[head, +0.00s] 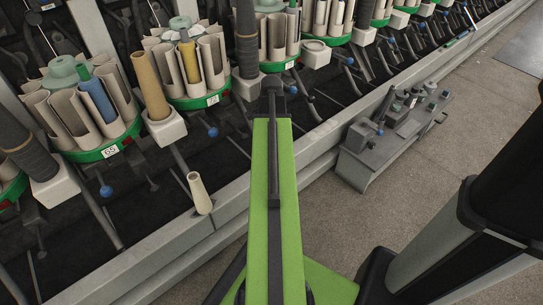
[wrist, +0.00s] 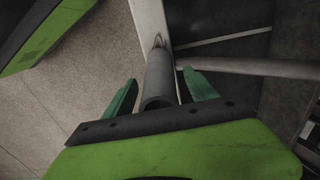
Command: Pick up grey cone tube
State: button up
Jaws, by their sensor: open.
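A grey cone tube (wrist: 160,82) shows in the wrist view, its open round end facing the camera and its far end near a pale rail. My gripper (wrist: 160,77) is open, with one green finger on each side of the tube. A gap shows on both sides, so the fingers do not grip it. In the head view a pale cone tube (head: 199,193) leans at the front edge of the machine; I cannot tell for sure that it is the same one. My gripper is not visible in the head view.
Green round magazines (head: 105,148) full of tubes line the winder, with a yellow-brown tube (head: 150,86) on a white holder. The machine's front rail (head: 180,245) borders grey floor. A grey control box (head: 390,140) stands along the rail at right.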

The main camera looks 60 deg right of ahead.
jog(key=shift+r, duration=0.15)
grip_shut()
dwell(0.4)
notch_tip(320, 180, up, 4)
jog(key=p, duration=0.4)
jog(key=shift+r, duration=0.2)
jog(key=s+a+r+p, duration=0.1)
jog(key=s+r+p, duration=0.5)
jog(key=s, duration=0.5)
jog(key=shift+s+r+p, duration=0.3)
jog(key=shift+s+p, duration=0.05)
jog(key=shift+p, duration=0.2)
